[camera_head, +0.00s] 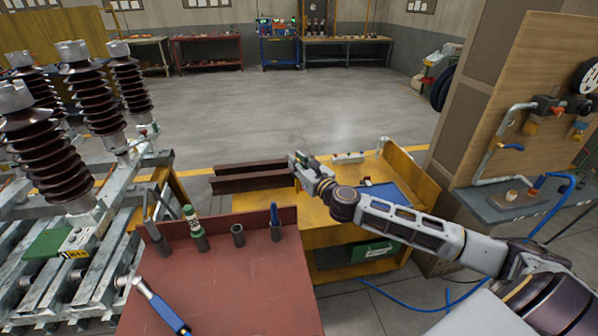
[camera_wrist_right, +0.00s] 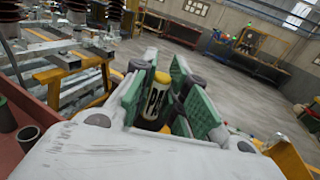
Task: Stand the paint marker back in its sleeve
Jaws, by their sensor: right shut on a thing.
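The paint marker (camera_wrist_right: 157,98), a cylinder with a yellow end and a pale band with dark letters, is between the green-padded fingers of my right gripper (camera_wrist_right: 158,100), which is shut on it. Its lower part is hidden by the gripper body. In the head view my right gripper (camera_head: 300,160) is raised beyond and to the right of the red table's sleeves; the marker is too small to make out there. An empty dark sleeve (camera_head: 237,236) stands on the red table. An open sleeve also shows at the left of the right wrist view (camera_wrist_right: 28,137). My left gripper is not in view.
Neighbouring sleeves hold a blue tool (camera_head: 274,213), a green-and-white item (camera_head: 190,217) and a grey tool (camera_head: 151,212). A blue-handled tool (camera_head: 163,308) lies on the red table (camera_head: 225,290). Ribbed insulators (camera_head: 85,90) stand left; a yellow bench (camera_head: 335,235) is beyond.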

